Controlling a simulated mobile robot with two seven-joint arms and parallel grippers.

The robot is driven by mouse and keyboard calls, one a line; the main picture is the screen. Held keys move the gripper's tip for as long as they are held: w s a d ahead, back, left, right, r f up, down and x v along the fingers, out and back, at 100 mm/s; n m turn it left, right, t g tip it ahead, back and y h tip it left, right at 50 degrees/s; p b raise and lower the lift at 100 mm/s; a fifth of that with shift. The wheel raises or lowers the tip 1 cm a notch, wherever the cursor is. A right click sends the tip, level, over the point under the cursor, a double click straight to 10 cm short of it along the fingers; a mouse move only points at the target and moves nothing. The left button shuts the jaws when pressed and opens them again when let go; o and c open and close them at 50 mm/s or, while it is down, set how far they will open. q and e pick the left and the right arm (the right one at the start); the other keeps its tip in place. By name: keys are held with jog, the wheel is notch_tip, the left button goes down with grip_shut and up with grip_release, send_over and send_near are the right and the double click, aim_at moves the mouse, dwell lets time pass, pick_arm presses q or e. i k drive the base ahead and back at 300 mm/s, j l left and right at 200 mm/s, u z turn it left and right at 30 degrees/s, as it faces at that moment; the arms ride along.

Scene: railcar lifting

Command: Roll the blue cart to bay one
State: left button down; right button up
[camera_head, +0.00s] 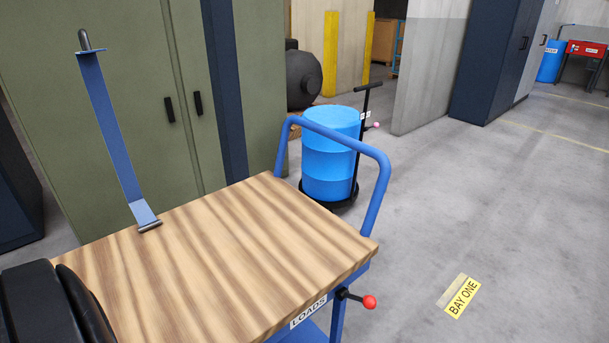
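The blue cart (378,200) stands in front of me, with a striped wooden top (240,240) and a raised blue tube handle at its far right end. A label reading LOADS is on its near edge. A lever with a red knob (369,302) sticks out at its right side. The yellow BAY ONE marker (462,297) lies on the floor to the right of the cart, apart from it. The cart's wheels are out of view. I can make out neither gripper in this view.
A blue drum (330,165) on a black dolly stands just beyond the handle. A blue strip with a hook (110,130) rises from the top's left edge. Black rounded shapes (50,300) cover the near left corner. Green cabinets (110,90) stand behind. Floor at right is clear.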

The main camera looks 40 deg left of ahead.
aim_at(251, 260)
jog(key=i+u, duration=0.15)
jog(key=u, duration=1.45)
jog(key=i+l+u, duration=0.15)
jog(key=l+u, duration=0.85)
jog(key=l, duration=0.15)
jog(key=l+u, duration=0.45)
jog(key=l, duration=0.7)
jog(key=k+l+u, duration=0.1)
jog(key=l, duration=0.5)
jog(key=k+l, duration=0.1)
jog(key=l, duration=0.45)
jog(key=i, duration=0.35)
